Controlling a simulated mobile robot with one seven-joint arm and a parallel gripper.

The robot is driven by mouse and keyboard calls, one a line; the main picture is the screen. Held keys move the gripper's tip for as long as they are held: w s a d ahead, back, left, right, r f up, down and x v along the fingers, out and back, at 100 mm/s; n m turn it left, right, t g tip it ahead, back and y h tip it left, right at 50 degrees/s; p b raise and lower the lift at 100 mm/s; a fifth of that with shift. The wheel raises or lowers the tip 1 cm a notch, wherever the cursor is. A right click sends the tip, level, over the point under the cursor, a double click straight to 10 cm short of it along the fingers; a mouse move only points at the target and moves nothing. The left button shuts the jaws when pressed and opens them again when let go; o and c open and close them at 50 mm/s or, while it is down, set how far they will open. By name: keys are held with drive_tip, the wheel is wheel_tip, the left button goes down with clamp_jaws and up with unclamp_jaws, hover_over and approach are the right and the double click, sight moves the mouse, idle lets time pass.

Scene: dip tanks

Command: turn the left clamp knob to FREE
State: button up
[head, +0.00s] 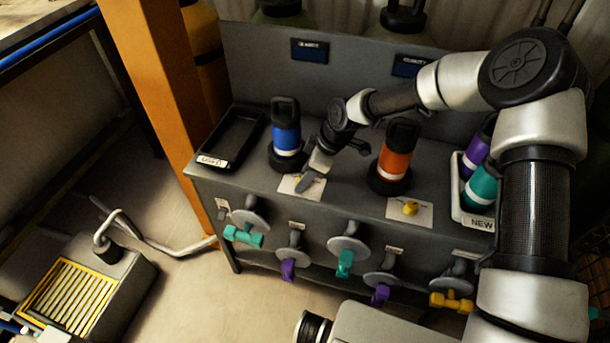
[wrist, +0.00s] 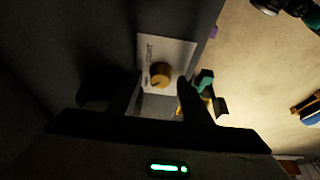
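The left clamp knob (wrist: 161,74) is a small round yellow knob on a white label plate (wrist: 180,50) in the wrist view. Printed letters run along the plate's left side, but I cannot read them surely. A dark mark shows on the knob's lower left. In the head view its plate (head: 287,185) lies on the grey bench top, and my gripper hides most of the knob. My gripper (head: 310,181) points down at the plate; in the wrist view (wrist: 158,98) its fingers are apart, with the knob beyond and between them. Contact is not visible.
A blue bottle (head: 286,136) in a black holder stands left of my gripper, an orange bottle (head: 396,152) to the right. A second yellow knob (head: 410,208) sits on another plate. A black tray (head: 232,139) is at the left. Coloured valve handles (head: 345,262) line the front.

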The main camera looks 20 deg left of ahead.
drive_tip(key=s+p+v, duration=0.1)
drive_tip(key=v, duration=1.6)
drive_tip(key=shift+w+r, duration=0.3)
drive_tip(key=shift+w, duration=0.15)
